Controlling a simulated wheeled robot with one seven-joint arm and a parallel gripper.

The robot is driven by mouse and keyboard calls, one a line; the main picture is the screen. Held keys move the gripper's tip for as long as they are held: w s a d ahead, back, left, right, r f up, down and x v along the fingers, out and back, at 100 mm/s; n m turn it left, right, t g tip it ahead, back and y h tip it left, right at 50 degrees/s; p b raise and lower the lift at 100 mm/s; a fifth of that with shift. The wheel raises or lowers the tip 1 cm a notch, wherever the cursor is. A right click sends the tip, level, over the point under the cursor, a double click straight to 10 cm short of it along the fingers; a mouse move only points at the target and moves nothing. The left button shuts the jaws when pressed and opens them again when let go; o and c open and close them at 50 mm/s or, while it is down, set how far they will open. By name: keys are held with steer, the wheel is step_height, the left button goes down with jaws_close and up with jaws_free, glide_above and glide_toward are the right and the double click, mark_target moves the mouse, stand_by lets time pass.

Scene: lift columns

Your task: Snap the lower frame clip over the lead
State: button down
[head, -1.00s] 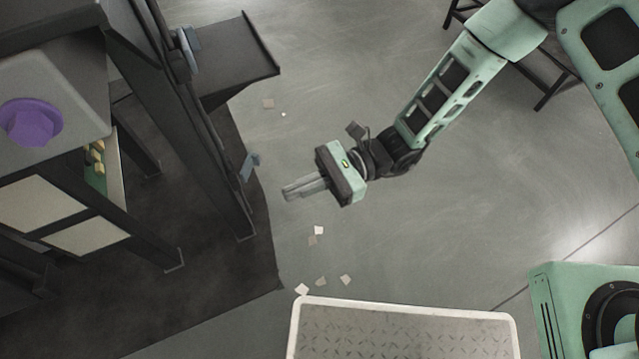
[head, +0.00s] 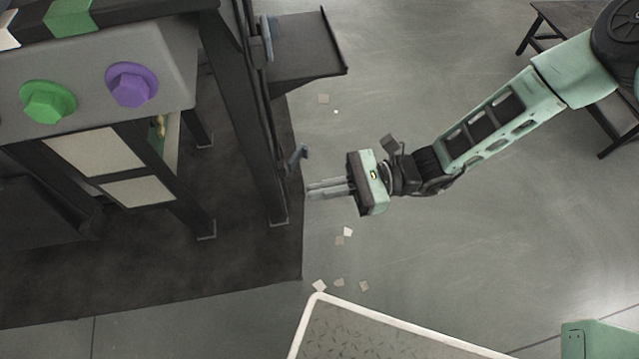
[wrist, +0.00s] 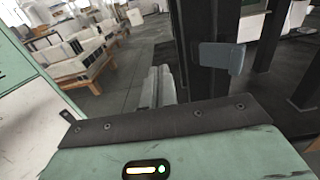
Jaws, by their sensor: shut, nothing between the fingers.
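The lower frame clip, a small blue-grey flap (head: 299,155), sticks out from the right side of a dark upright post (head: 262,150). In the wrist view the clip (wrist: 222,57) stands out from the post, to the right of my fingers. I cannot make out the lead, or whether it lies behind the clip. My gripper (head: 310,189) is shut and empty, its grey fingers pointing left at the post, just below the clip in the head view. In the wrist view the fingers (wrist: 157,88) are together, left of the post, with a gap to the clip.
Another blue-grey clip (head: 268,37) sits higher on the frame, beside a dark shelf (head: 310,50). A grey panel with green (head: 48,101) and purple (head: 132,84) knobs is at left. A white-rimmed platform (head: 390,335) lies at the bottom.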

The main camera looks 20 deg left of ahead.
mark_target(309, 154)
steer(key=shift+p+v, duration=0.35)
steer(key=shift+v, duration=1.6)
steer(key=shift+w, duration=0.1)
steer(key=shift+w+a+b, duration=0.5)
steer(key=shift+w+a, duration=0.25)
steer(key=shift+w, duration=0.4)
steer(key=shift+w+a+b, duration=0.45)
steer(key=shift+w+a, duration=0.3)
steer(key=shift+w, duration=0.45)
steer(key=shift+w+a+b, duration=0.5)
steer(key=shift+w+a, duration=0.2)
steer(key=shift+w, duration=0.45)
steer(key=shift+s+a, duration=0.15)
steer(key=shift+a, duration=0.1)
steer(key=shift+s+a, duration=0.4)
steer(key=shift+a, duration=0.2)
steer(key=p+v, duration=0.1)
steer(key=v, duration=0.6)
